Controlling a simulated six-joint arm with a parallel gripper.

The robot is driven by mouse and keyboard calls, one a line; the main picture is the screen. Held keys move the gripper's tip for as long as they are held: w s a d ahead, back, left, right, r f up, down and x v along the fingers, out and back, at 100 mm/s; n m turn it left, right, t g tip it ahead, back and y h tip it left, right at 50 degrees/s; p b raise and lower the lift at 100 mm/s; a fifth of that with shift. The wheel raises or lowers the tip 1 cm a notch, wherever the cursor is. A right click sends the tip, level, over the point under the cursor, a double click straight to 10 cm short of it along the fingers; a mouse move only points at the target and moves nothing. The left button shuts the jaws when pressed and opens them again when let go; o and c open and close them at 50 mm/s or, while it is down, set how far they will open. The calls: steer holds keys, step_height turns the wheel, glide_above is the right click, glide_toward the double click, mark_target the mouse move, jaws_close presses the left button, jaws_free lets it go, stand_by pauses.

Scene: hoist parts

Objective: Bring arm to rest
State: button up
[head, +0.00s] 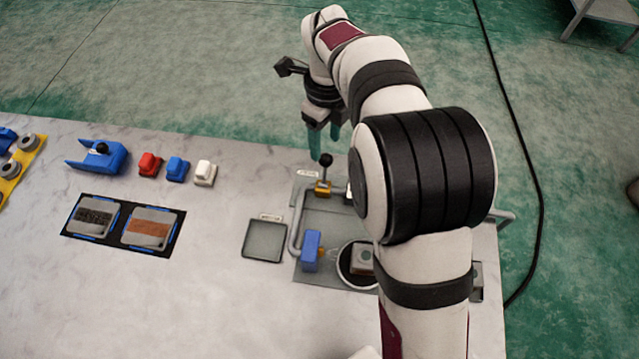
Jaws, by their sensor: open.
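My gripper (323,143) is at the end of my raised arm, in the upper middle of the head view. Its greenish fingers point down and are apart, with nothing seen between them. It appears above the far edge of the table, near a black-knobbed lever (325,170) on a yellow base. My forearm hides part of the table to the right of the lever.
A grey panel carries a blue block (311,250) and a round black-rimmed fixture. An empty square tray (264,241) lies left of it. Blue, red and white parts stand farther left, behind a black two-place holder (80,239). The front table area is clear.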

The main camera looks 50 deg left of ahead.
steer(key=w+d+r+n, duration=0.2)
steer(key=d+r, duration=0.3)
steer(key=d, duration=0.8)
steer(key=w+d+r+n, duration=0.2)
steer(key=w+d+r, duration=0.15)
steer(key=d, duration=0.95)
steer(key=s+d+f+n+y, duration=0.1)
steer(key=s+d+n, duration=0.4)
steer(key=s+d, duration=0.8)
steer(key=shift+s+d+f+y, duration=0.3)
steer(key=shift+s+d+y, duration=0.1)
steer(key=shift+s, duration=0.1)
